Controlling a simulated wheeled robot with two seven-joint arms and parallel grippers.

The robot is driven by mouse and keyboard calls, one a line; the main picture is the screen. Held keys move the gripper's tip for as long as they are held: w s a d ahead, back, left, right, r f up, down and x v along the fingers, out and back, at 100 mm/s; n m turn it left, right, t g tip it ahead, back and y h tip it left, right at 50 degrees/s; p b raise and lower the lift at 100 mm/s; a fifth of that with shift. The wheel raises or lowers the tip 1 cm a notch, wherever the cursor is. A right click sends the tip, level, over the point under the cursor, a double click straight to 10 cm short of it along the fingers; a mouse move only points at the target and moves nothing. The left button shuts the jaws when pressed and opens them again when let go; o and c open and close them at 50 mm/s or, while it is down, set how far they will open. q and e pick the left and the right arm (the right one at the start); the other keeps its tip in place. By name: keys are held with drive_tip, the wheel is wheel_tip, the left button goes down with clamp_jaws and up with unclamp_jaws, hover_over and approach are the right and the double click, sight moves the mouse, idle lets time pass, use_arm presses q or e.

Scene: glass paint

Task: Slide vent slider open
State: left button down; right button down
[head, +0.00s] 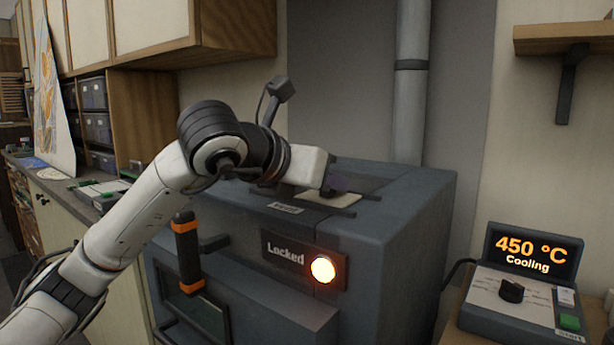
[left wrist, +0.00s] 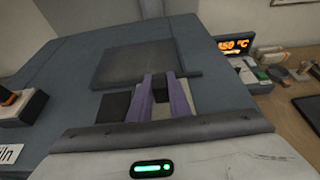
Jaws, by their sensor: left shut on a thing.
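The grey kiln (head: 400,215) stands in the middle of the head view. The vent slider, a flat dark plate (left wrist: 138,64), lies on the kiln top in the left wrist view; part of it shows in the head view (head: 368,183) beyond my gripper. My left gripper (head: 340,184) is low over the kiln top at the slider's near edge. Its purple fingers (left wrist: 165,84) are shut on part of the vent slider; the gripped part is mostly hidden between them. A dark patch (left wrist: 114,106) and a pale surface show beside and between the fingers. My right gripper is not in view.
The kiln front has a lit "Locked" sign (head: 285,253) and an orange-banded handle (head: 188,250). A controller (head: 525,285) at right reads "450 °C Cooling". A flue pipe (head: 410,90) rises behind the kiln. Cabinets (head: 150,25) hang at upper left.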

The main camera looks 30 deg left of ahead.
use_arm(q)
drive_tip(key=shift+d, duration=0.25)
drive_tip(key=c, duration=2)
unclamp_jaws()
drive_tip(key=shift+f, duration=0.1)
drive_tip(key=o, duration=0.4)
drive_tip(key=shift+d, duration=0.15)
drive_tip(key=shift+c, duration=0.2)
drive_tip(key=shift+s, duration=0.15)
